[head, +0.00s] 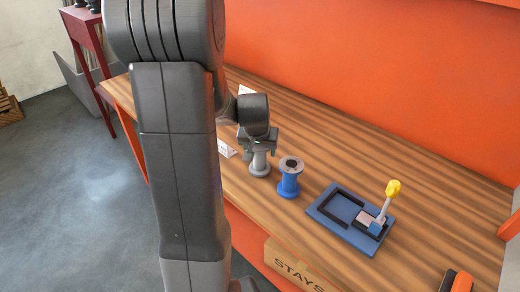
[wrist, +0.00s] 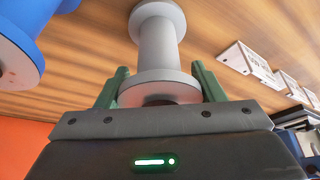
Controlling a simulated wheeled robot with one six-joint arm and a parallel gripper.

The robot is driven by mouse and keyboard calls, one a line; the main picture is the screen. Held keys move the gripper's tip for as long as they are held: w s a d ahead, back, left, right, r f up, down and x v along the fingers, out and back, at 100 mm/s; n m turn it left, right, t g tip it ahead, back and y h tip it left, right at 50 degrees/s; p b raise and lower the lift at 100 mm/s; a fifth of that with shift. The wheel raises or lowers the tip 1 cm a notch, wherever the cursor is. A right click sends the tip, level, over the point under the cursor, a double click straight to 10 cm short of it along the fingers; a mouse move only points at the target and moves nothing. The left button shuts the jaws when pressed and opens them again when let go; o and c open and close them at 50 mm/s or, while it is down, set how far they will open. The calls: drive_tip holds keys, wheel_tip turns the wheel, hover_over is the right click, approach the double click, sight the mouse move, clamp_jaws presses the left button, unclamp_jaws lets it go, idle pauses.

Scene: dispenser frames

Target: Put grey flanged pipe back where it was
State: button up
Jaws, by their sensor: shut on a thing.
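The grey flanged pipe (head: 260,163) is upright at the left part of the wooden table, with its lower flange at or very near the tabletop. My gripper (head: 259,147) is above it, pointing down, shut on its upper part. In the wrist view the grey flanged pipe (wrist: 158,45) sits between the green fingers of my gripper (wrist: 160,88). I cannot tell whether its base touches the table. A blue flanged pipe (head: 289,178) with a grey top stands just right of it and also shows in the wrist view (wrist: 20,40).
A blue tray (head: 325,210) with a dark slot track and a yellow-knobbed lever (head: 393,188) lies to the right. White cards (wrist: 250,65) stand near the grey pipe. A "STAYS" sign (head: 297,270) is at the front edge. An orange wall (head: 380,80) closes the back.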

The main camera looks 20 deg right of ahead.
drive_tip(key=shift+f, duration=0.15)
drive_tip(key=o, duration=1.4)
drive_tip(key=shift+s+r, duration=0.1)
drive_tip(key=shift+r, duration=0.25)
drive_tip(key=v, duration=1.1)
drive_tip(key=shift+s+a+r, duration=0.2)
drive_tip(key=shift+r, duration=0.05)
drive_tip(key=shift+f, duration=0.1)
